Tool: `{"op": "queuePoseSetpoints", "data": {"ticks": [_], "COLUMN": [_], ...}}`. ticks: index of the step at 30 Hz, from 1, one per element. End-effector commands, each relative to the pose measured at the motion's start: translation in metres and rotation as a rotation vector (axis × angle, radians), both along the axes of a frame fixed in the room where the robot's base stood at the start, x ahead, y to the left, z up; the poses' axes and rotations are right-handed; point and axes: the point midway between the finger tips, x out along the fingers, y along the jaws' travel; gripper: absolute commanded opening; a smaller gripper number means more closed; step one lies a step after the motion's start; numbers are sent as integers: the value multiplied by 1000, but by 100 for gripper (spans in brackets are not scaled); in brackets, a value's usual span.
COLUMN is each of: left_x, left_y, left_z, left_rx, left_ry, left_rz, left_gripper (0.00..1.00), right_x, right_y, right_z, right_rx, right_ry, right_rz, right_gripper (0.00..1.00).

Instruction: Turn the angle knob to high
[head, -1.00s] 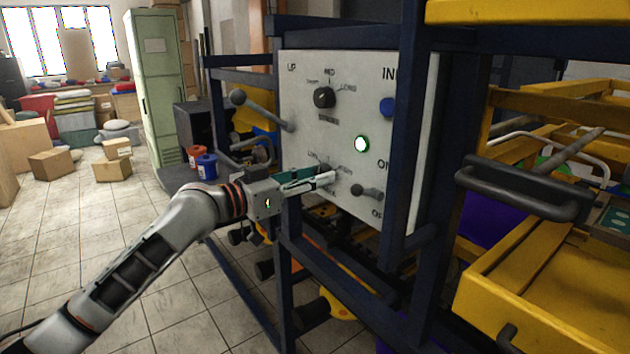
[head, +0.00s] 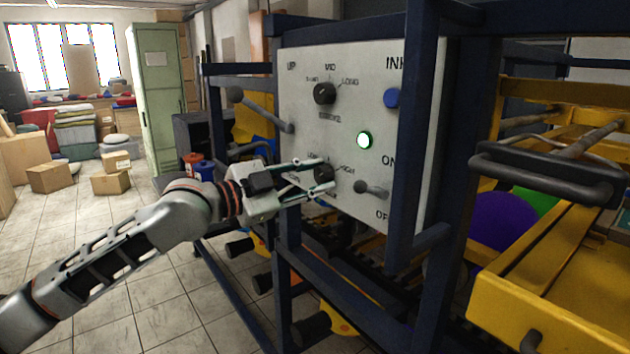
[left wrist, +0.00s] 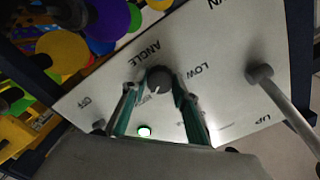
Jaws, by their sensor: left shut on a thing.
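The angle knob (head: 323,171) is a small dark round knob low on the white control panel (head: 300,130). In the left wrist view the knob (left wrist: 160,79) sits between the fingertips, beside the printed words ANGLE and LOW. My left gripper (head: 318,174) reaches in from the left and is shut on the knob, one finger above it and one below. The fingers (left wrist: 158,92) flank it in the left wrist view. A pale mark shows on the knob's face, but its setting is hard to read. My right gripper is not in view.
A grey lever (head: 371,188) is close right of the angle knob. Another lever (head: 262,111) sticks out left. A dark blue frame (head: 410,150) surrounds the panel.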

Motion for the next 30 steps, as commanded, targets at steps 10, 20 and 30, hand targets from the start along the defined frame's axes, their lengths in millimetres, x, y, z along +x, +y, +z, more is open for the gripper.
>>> {"op": "queuePoseSetpoints", "data": {"ticks": [10,20,30], "left_x": [0,0,0], "left_y": [0,0,0], "left_z": [0,1,0], "left_rx": [44,46,46], "left_ry": [-62,-65,-63], "left_rz": [1,1,0], "left_gripper": [7,7,45], "right_x": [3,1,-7], "right_y": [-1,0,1], "right_z": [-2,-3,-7], "right_rx": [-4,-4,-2], "right_ry": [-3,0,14], "right_rz": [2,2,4], "right_gripper": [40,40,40]}}
